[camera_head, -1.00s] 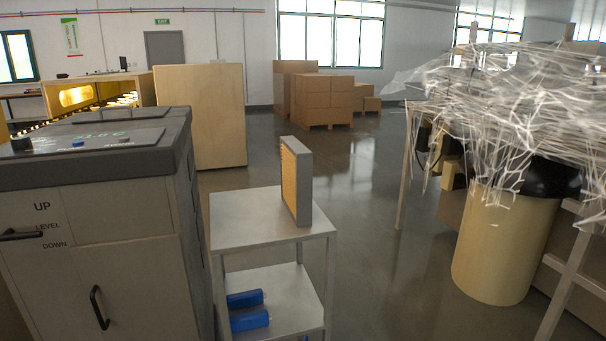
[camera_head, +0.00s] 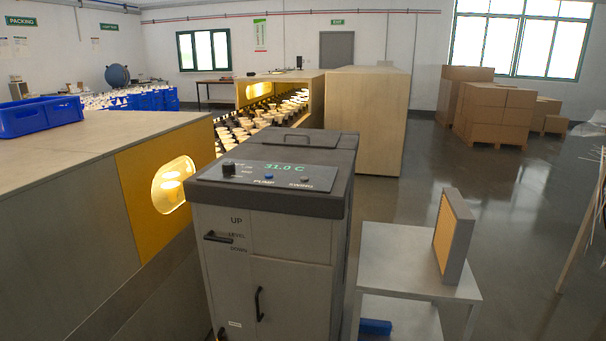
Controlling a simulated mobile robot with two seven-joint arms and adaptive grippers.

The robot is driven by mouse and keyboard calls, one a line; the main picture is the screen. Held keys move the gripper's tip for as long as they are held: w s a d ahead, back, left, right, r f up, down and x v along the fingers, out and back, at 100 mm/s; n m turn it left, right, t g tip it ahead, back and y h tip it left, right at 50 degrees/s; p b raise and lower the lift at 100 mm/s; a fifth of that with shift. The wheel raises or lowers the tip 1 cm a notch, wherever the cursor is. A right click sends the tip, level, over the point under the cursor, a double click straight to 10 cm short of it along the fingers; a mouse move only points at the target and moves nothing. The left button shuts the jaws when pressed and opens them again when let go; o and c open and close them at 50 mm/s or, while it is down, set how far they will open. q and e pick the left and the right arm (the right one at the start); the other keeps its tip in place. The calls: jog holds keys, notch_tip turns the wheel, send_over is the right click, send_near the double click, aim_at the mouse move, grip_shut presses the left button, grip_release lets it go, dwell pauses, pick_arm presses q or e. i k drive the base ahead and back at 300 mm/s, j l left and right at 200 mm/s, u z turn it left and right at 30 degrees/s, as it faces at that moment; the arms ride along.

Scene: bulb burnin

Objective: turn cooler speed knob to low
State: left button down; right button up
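The cooler (camera_head: 285,235) is a grey cabinet in the middle of the head view. Its dark top panel has a display reading 31.0 C, a blue PUMP button (camera_head: 269,177) and a SWING button (camera_head: 304,180). A black knob (camera_head: 229,168) stands at the panel's left end with small labels beside it; the labels are too small to read, so its setting cannot be told. On the front is a black lever (camera_head: 218,237) beside the words UP, LEVEL and DOWN. Neither of my grippers is in view.
A metal cart (camera_head: 412,262) with an upright filter panel (camera_head: 454,236) stands right of the cooler. A wooden-topped oven housing (camera_head: 90,150) is at left, with a blue crate (camera_head: 40,117) on it. A bulb conveyor (camera_head: 262,118) runs behind. Open floor lies at right.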

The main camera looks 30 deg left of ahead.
aim_at(227, 167)
jog(key=u, duration=1.4)
